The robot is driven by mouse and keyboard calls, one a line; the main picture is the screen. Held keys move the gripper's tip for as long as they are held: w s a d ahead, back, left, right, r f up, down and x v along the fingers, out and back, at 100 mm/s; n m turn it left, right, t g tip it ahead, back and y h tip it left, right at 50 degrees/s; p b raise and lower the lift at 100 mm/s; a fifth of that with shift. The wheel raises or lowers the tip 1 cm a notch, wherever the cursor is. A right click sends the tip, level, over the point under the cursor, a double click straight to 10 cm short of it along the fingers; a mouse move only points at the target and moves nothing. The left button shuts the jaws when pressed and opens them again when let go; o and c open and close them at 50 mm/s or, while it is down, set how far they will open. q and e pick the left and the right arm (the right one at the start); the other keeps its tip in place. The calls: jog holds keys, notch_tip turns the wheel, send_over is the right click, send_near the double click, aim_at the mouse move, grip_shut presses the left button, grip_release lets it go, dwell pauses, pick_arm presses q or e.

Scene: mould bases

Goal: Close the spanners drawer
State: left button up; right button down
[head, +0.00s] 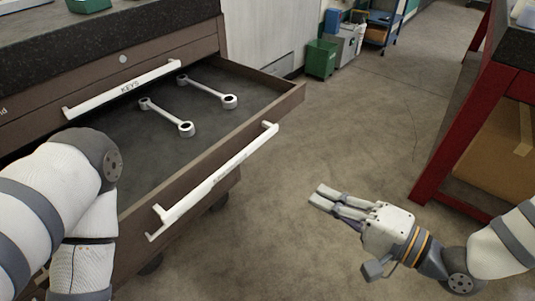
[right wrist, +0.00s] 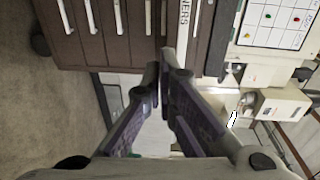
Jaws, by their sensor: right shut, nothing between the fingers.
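The spanners drawer (head: 285,103) is pulled well out of the brown cabinet in the head view. Two spanners, one (head: 168,117) nearer and one (head: 208,91) farther, lie on its dark floor. Its white bar handle (head: 222,175) runs along the front. My right gripper (head: 320,195) is shut and empty, to the right of the drawer front and apart from it. In the right wrist view the closed fingers (right wrist: 160,78) point towards a handle (right wrist: 184,18) whose label ends in "NERS". My left arm crosses the drawer's near left part; its gripper is out of view.
The keys drawer handle (head: 125,88) is above the open drawer on the cabinet. A red-framed bench (head: 440,155) stands at the right. Green bin (head: 321,58) and blue rack (head: 378,28) are at the back. The floor between drawer and bench is clear.

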aim_at(255, 148)
jog(key=shift+y, duration=0.6)
jog(key=r+x, duration=0.1)
jog(key=x, duration=0.8)
jog(key=w+r+x, duration=0.1)
jog(key=x, duration=0.4)
jog(key=shift+d+r, duration=0.25)
jog(key=shift+r, duration=0.1)
jog(key=shift+a, duration=0.1)
